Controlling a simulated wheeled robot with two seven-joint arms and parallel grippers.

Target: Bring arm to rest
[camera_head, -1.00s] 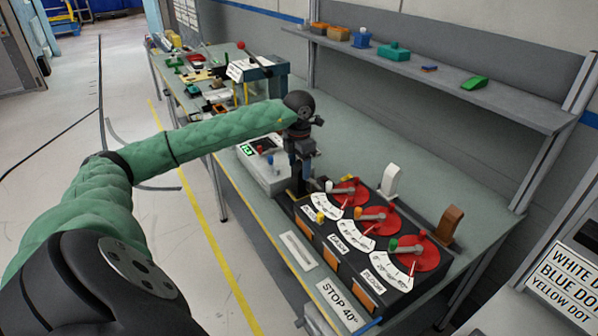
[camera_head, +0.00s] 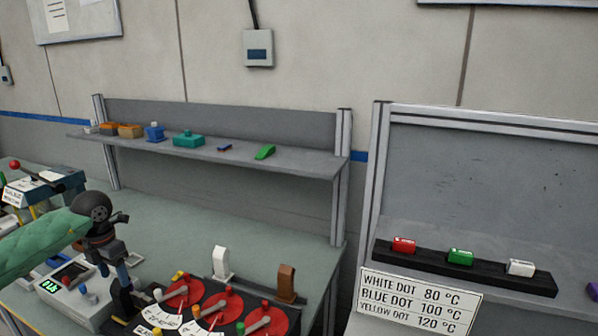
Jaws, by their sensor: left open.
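My left arm, in a green quilted sleeve, comes in from the left edge. My left gripper (camera_head: 124,296) hangs down from the black wrist, its fingers dark and small in this view, and it is open. It is beside the left end of the black dashboard module (camera_head: 205,322), between that module and a pale box with a green display (camera_head: 75,287). The module carries red round dials (camera_head: 216,308) with levers and white scale labels; its front is cut off by the lower edge. I cannot tell whether the gripper touches the module. My right gripper is out of view.
A grey shelf (camera_head: 300,164) with small coloured blocks stands behind the bench. White (camera_head: 221,263) and brown (camera_head: 286,282) upright pieces stand behind the dials. At right, a black rack (camera_head: 400,262) holds red, green and white blocks above a temperature sign (camera_head: 418,301).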

